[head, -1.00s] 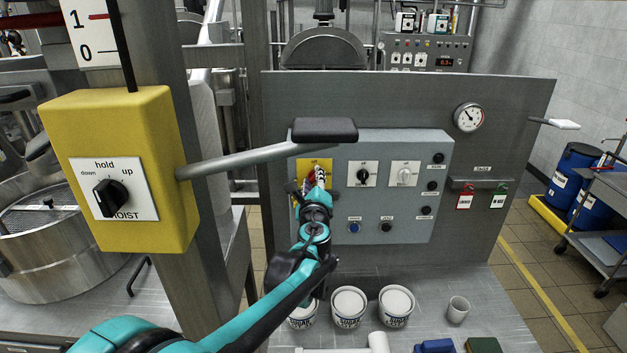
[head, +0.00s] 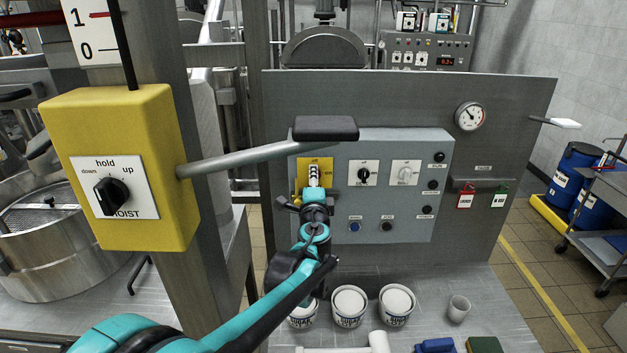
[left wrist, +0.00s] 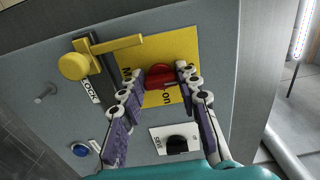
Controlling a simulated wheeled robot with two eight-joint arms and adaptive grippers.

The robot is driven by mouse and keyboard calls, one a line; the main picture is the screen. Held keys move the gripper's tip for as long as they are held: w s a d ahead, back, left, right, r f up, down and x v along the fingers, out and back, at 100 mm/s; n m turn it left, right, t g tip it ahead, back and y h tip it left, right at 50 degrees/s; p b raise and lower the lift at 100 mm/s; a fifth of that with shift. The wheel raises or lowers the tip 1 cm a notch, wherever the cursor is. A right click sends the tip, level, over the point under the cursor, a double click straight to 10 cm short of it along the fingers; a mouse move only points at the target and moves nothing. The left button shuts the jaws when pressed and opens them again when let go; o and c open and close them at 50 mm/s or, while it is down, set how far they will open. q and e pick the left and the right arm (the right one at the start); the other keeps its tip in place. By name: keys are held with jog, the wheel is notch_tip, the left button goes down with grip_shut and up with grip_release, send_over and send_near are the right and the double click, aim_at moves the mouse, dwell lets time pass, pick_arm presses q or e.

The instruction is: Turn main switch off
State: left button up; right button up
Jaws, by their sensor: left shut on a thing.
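The main switch is a red knob (left wrist: 158,78) on a yellow plate (left wrist: 187,46) in the left wrist view. The word "On" is readable beside it. In the head view the yellow plate (head: 325,162) is on the upper left of the grey control box, and my gripper hides the knob. My left gripper (head: 314,174) is at the plate; in the left wrist view its fingers (left wrist: 161,73) are shut on the red knob, one on each side. I cannot tell the knob's exact angle. My right gripper is not in view.
A yellow lever (left wrist: 105,47) by a LOCK label sits close beside the plate. A hoist handle with a black grip (head: 325,128) juts out just above. White tubs (head: 348,305) stand below on the metal bench.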

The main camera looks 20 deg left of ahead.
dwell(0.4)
pick_arm(q)
jog(key=o, duration=1.1)
jog(key=shift+s, duration=0.1)
jog(key=v, duration=1.2)
